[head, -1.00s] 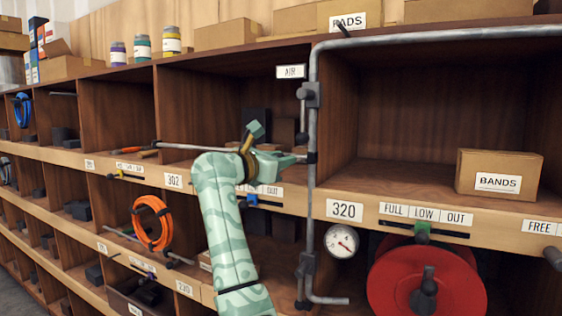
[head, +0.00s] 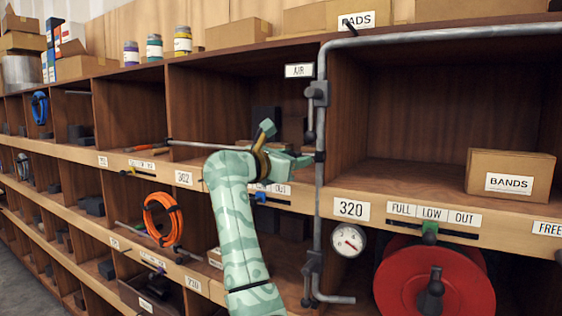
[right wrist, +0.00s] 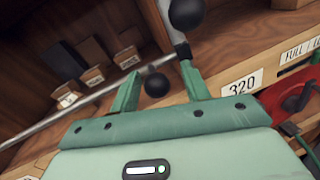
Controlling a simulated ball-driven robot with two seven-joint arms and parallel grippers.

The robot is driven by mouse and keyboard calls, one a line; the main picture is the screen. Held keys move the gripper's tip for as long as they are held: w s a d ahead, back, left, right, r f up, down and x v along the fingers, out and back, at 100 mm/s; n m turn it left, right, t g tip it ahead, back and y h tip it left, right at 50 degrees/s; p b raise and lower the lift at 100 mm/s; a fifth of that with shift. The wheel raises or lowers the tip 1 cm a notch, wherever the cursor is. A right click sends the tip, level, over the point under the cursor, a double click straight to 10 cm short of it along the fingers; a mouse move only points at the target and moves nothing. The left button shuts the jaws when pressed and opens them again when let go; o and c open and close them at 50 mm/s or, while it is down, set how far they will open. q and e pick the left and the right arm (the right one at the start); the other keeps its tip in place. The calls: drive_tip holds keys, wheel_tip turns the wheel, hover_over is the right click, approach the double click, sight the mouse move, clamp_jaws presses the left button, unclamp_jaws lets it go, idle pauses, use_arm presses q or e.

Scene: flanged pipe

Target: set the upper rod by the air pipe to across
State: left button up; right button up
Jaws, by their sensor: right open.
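The grey air pipe (head: 320,190) runs down the front of the shelves beside the AIR label (head: 299,71). The upper rod (head: 311,122) hangs down from its valve body near the top of the pipe, along the pipe. My right gripper (head: 298,160) is below the rod's end, by the dark collar on the pipe, and seems apart from the rod. In the right wrist view its fingers (right wrist: 160,90) are open. A dark ball knob (right wrist: 156,86) shows between them and a larger one (right wrist: 185,13) above; I cannot tell which is the upper rod's. My left gripper is out of view.
A thin grey bar (head: 200,145) runs across toward the pipe at gripper height. The lower rod (head: 308,285) is near the pipe's foot, beside a gauge (head: 345,240). A red reel (head: 400,280) and a BANDS box (head: 510,175) are to the right.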

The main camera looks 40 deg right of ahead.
drive_tip(key=s+a+b, duration=0.2)
drive_tip(key=s+a, duration=0.1)
drive_tip(key=a, duration=1.2)
drive_tip(key=shift+s+a, duration=0.15)
drive_tip(key=shift+a, duration=0.2)
